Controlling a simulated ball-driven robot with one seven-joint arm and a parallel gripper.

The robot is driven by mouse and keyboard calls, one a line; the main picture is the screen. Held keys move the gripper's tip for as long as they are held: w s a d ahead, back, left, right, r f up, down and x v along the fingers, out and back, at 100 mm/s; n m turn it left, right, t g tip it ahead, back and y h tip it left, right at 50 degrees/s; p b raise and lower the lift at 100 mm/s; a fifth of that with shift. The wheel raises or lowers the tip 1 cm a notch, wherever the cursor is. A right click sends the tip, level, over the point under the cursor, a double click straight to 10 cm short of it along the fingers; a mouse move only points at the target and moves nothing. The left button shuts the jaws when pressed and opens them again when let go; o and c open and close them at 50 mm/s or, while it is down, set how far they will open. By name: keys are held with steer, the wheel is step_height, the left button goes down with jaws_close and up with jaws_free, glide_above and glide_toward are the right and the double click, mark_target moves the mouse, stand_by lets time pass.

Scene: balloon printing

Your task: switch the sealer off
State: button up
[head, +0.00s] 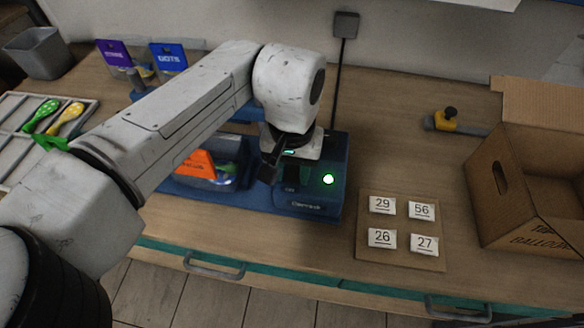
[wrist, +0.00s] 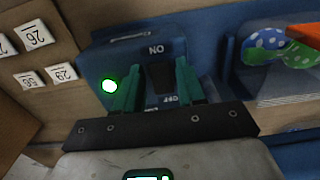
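The sealer (head: 338,160) is a dark blue box on the table, with a lit green lamp (head: 328,179) on top. In the wrist view the sealer (wrist: 110,62) shows a black rocker switch (wrist: 162,76) between the words ON and OFF, and the green lamp glows beside it. My gripper (wrist: 157,70) has its two teal fingers apart, one on each side of the switch, with nothing held. In the head view my gripper (head: 270,168) is over the sealer's left part and the arm partly hides it. I cannot tell whether the fingers touch the panel.
Number cards sit on a brown board (head: 400,251) to the right, near an open cardboard box (head: 515,195). A tray (head: 88,115) with balloons is at far left.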

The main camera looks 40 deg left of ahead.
jaws_close()
steer(key=p, duration=0.3)
steer(key=shift+w+r+g, duration=0.2)
steer(key=shift+r+g, duration=0.1)
steer(key=shift+r, duration=0.1)
steer(key=shift+w+a+g+h+p, duration=0.2)
steer(key=shift+g+h+p, duration=0.45)
steer(key=shift+p, duration=0.4)
steer(key=shift+a+f+g, duration=0.1)
steer(key=shift+f+g, duration=0.05)
steer(key=shift+g, duration=0.3)
steer(key=shift+h, duration=0.25)
steer(key=shift+o, duration=1.5)
jaws_free()
steer(key=shift+f, duration=0.1)
